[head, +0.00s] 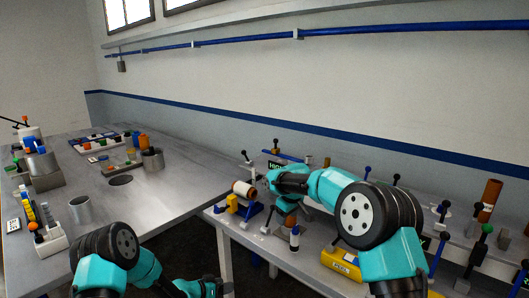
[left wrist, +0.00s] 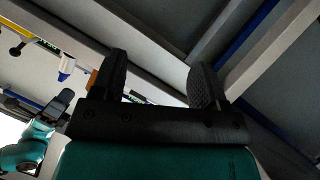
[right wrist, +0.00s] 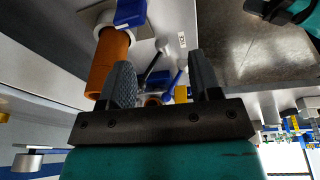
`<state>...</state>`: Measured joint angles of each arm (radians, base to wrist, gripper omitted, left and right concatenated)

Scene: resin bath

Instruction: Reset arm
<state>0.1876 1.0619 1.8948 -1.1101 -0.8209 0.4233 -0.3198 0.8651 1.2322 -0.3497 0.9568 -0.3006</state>
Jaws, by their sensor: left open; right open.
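My left arm comes in at the bottom left of the head view, and its far end (head: 205,288) runs low along the bottom edge; its fingertips are not clear there. In the left wrist view the left gripper (left wrist: 160,82) is open, with nothing held between its fingers. My right arm reaches over the right bench in the head view, and its gripper end (head: 268,181) is close to a white roll with brown ends (head: 244,189). I cannot tell if they touch. In the right wrist view the right gripper (right wrist: 164,78) is open and its fingers hold nothing.
The left table (head: 180,195) carries metal cups (head: 80,209), trays and small coloured parts. The right bench (head: 310,275) holds a yellow box (head: 341,262), dark-knobbed levers and an orange cylinder (head: 490,193). A dark gap lies between the tables. An orange cylinder (right wrist: 109,65) stands beside the right gripper's left finger.

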